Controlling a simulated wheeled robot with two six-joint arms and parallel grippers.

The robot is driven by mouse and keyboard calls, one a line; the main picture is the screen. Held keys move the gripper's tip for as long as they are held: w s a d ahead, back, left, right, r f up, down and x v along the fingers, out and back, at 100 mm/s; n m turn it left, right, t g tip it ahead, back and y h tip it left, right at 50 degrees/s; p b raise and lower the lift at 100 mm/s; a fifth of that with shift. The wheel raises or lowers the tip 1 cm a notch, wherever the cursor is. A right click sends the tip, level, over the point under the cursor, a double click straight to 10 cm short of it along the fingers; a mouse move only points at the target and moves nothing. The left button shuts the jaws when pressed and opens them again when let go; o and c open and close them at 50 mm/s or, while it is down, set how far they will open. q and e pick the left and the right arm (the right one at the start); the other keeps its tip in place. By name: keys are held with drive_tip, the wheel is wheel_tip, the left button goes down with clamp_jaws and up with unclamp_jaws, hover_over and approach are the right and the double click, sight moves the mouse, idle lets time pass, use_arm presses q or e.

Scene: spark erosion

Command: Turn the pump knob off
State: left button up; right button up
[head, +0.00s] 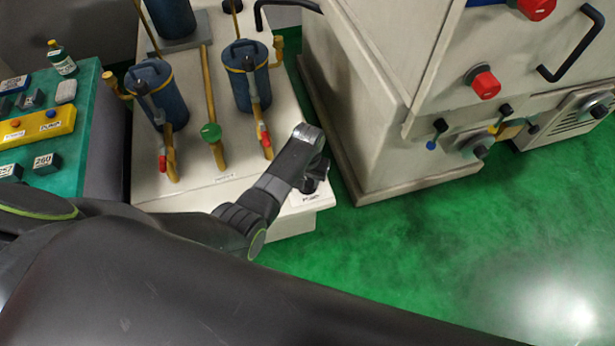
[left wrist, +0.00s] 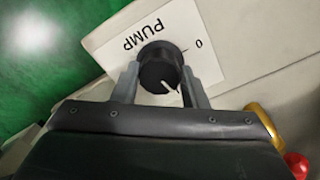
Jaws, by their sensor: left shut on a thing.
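The pump knob (left wrist: 160,68) is a round black knob on a white plate (left wrist: 205,75) marked PUMP and 0. Its white pointer line faces the lower right in the left wrist view, away from the 0 mark at the upper right. My left gripper (left wrist: 162,82) is shut on the knob, one grey finger on each side of it. In the head view, my left gripper (head: 316,178) is at the front right corner of the pale pump bench (head: 225,185). There my gripper hides most of the knob. My right gripper is not in view.
A large pale machine (head: 380,100) with red knobs stands to the right. The green floor (head: 430,250) in front is clear.

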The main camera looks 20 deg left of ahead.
use_arm(q)
drive_tip(key=n+p, duration=0.1)
drive_tip(key=n, duration=0.2)
drive_tip(key=shift+r+n+p, duration=0.15)
drive_tip(key=shift+n+p, duration=0.15)
drive_tip(key=shift+p, duration=0.1)
drive_tip(key=n+p, duration=0.1)
drive_tip(key=n, duration=0.2)
drive_tip(key=shift+n, duration=0.3)
drive_tip(key=n+p, duration=0.1)
drive_tip(key=n, duration=0.3)
drive_tip(key=shift+w+n, duration=0.1)
drive_tip(key=shift+n, duration=0.2)
drive_tip(key=shift+n+p, duration=0.35)
drive_tip(key=shift+n, duration=1.65)
drive_tip(key=o, duration=1)
drive_tip(key=shift+c, duration=0.2)
